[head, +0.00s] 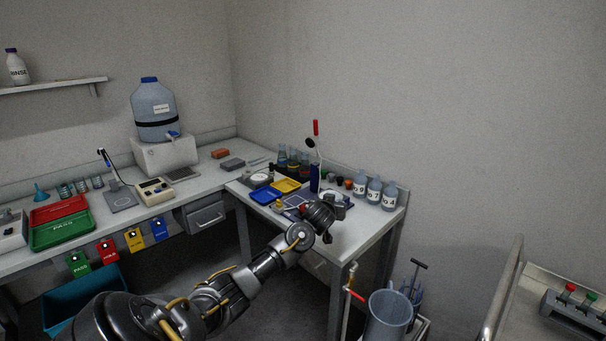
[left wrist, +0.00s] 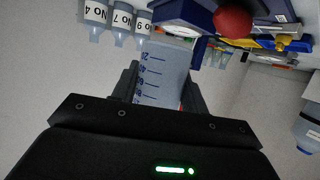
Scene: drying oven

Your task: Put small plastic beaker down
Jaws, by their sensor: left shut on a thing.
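The small plastic beaker (left wrist: 162,72), clear with dark graduation marks, sits between the two fingers of my left gripper (left wrist: 160,88) in the left wrist view. The gripper is shut on it. In the head view my left gripper (head: 326,214) is over the front right part of the side bench (head: 365,228); the arm and wrist largely hide the beaker there. I cannot tell from these frames whether the beaker touches the bench. My right gripper is not in view.
Several numbered bottles (head: 374,190) stand at the bench's back right; they show upside down in the left wrist view (left wrist: 120,22). A blue tray (head: 263,196) and a yellow tray (head: 287,185) lie left of the gripper. The bench's front right corner is bare.

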